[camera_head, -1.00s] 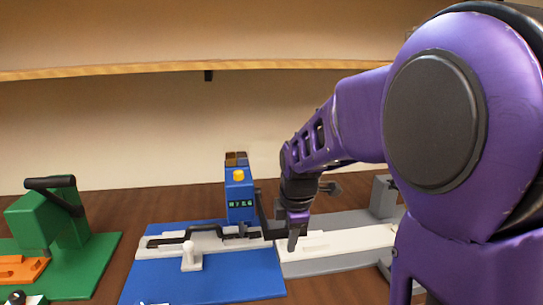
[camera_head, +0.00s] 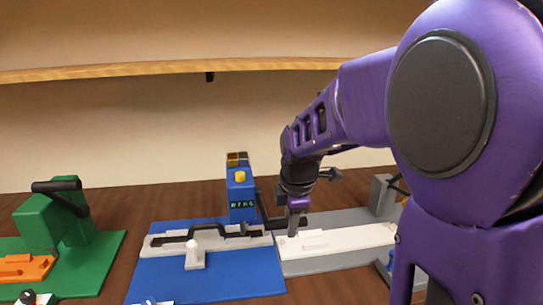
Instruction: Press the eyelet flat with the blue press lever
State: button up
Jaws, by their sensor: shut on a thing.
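The blue press (camera_head: 240,200) stands at the back of its blue base plate (camera_head: 220,278), with a yellow button (camera_head: 240,177) and a small green-lettered display. Its black lever (camera_head: 263,208) comes off the right side, and its bar runs right to my gripper. My gripper (camera_head: 293,228) points down, shut on the lever's bar; the fingers partly hide the grip. A black strap-like piece (camera_head: 205,230) lies along the white bed in front of the press. I cannot make out the eyelet.
A green press (camera_head: 60,220) with a black handle and an orange piece (camera_head: 25,268) stands at left. A grey fixture with a white bed (camera_head: 350,240) is at right. A white peg (camera_head: 194,258) stands on the blue plate. My arm covers the right side.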

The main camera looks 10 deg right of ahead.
jog(key=shift+w+r+p, duration=0.2)
jog(key=shift+r+p, duration=0.4)
jog(key=shift+r, duration=0.25)
jog(key=shift+w+r+p, duration=0.2)
jog(key=shift+r+p, duration=0.35)
jog(key=shift+r, duration=0.3)
jog(key=w+r+p, duration=0.5)
jog(key=r, duration=0.2)
jog(key=shift+a+r, duration=0.15)
jog(key=shift+a, duration=0.05)
jog(key=shift+w+d+r, duration=0.15)
jog(key=shift+w+r, duration=0.7)
jog(key=shift+r, duration=0.1)
jog(key=shift+o, duration=0.4)
jog(key=shift+d+r, duration=0.1)
jog(key=o, duration=0.8)
jog(key=shift+c, duration=0.2)
jog(key=shift+o, duration=0.2)
